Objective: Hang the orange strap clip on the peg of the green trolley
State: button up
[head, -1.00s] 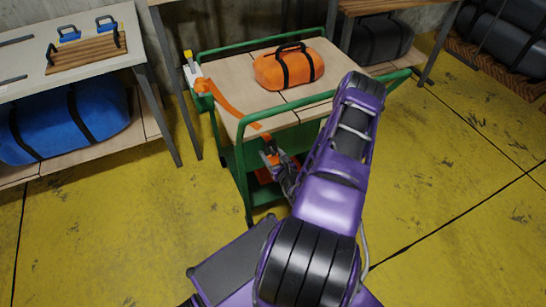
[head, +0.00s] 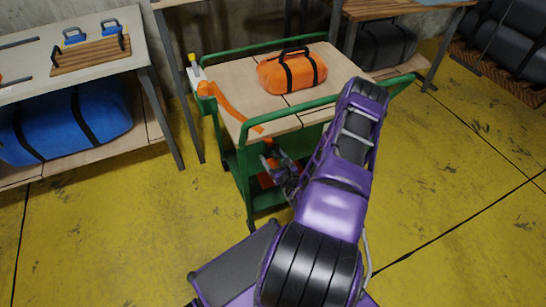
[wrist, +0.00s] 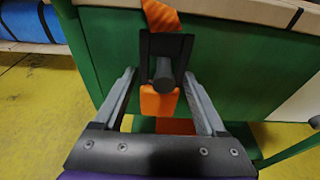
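The green trolley (head: 245,180) stands ahead with a tan wooden top. An orange strap (head: 232,108) crosses its near left corner and hangs over the front edge; it also shows in the wrist view (wrist: 160,15). Below the strap in the wrist view is a black clip-like frame (wrist: 165,44). A grey rod (wrist: 164,80), perhaps the peg, points at the camera within it. Whether the frame hangs on the rod is unclear. An orange piece (wrist: 157,103) shows below. My gripper (wrist: 160,72) has its fingers apart, either side of the frame, with no clear contact.
An orange bag (head: 292,70) with black straps lies on the trolley top. A table with a blue bag (head: 70,118) beneath stands at the left. Grey rolls (head: 515,55) lie at the far right. The yellow floor is clear around the trolley.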

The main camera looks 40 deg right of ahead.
jog(key=shift+o, duration=0.8)
jog(key=shift+d, duration=0.15)
jog(key=p+v, duration=0.1)
jog(key=v, duration=1.6)
jog(key=shift+s, duration=0.2)
jog(key=shift+r, duration=0.1)
